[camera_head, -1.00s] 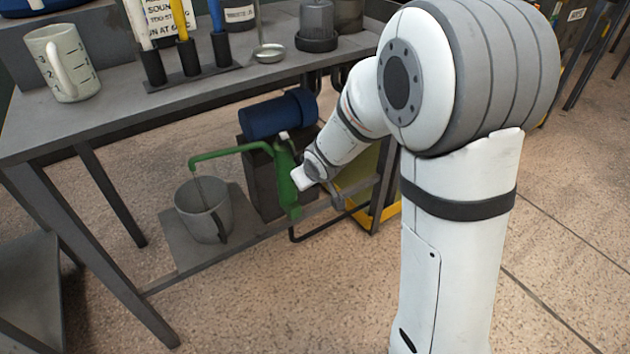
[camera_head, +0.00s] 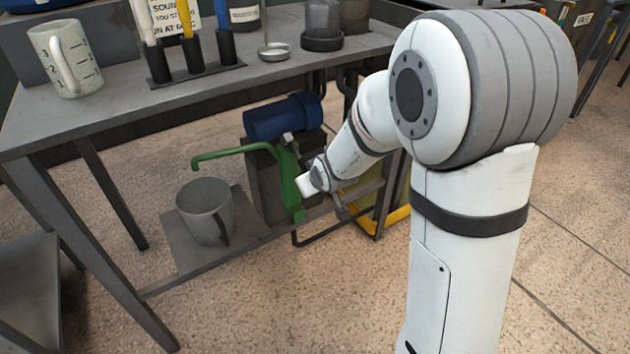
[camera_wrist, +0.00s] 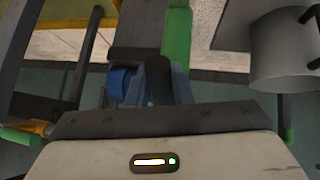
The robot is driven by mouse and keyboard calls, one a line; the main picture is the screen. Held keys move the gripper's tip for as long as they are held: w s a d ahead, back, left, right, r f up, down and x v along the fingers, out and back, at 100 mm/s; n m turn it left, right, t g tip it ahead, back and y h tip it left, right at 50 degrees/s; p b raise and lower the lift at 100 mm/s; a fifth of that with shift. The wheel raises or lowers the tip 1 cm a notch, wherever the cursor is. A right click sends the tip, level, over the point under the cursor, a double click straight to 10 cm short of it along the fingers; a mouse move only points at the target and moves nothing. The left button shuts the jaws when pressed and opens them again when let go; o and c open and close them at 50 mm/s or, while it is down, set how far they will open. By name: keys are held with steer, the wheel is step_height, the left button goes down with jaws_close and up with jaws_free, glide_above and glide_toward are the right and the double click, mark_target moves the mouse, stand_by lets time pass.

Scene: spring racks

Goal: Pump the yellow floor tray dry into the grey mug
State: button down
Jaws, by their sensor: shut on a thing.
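The grey mug (camera_head: 203,222) stands upright on the low shelf, under the open end of the green pump's spout (camera_head: 225,153). No stream shows at the spout, and the mug's liquid level cannot be made out. The green pump body (camera_head: 289,180) stands beside a dark block. The yellow floor tray (camera_head: 395,217) is partly hidden behind my arm and the bench leg; its inside is not visible. My gripper (camera_wrist: 160,82) is shut on a dark grey handle (camera_wrist: 158,66) at the pump. My wrist hides the fingers in the head view.
A blue cylinder (camera_head: 283,117) lies above the dark block. On the bench top are a white measuring jug (camera_head: 62,60), a rack of coloured tubes (camera_head: 195,75) and a small metal dish (camera_head: 274,52). A bench leg (camera_head: 112,280) stands left of the mug.

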steer(key=c, duration=1.6)
jaws_free()
steer(key=shift+w, duration=0.2)
steer(key=o, duration=0.3)
steer(key=shift+s, duration=0.1)
steer(key=p+v, duration=0.3)
steer(key=v, duration=0.4)
steer(key=shift+s+r+p, duration=0.2)
steer(key=shift+r+p, duration=0.05)
steer(key=shift+p, duration=0.15)
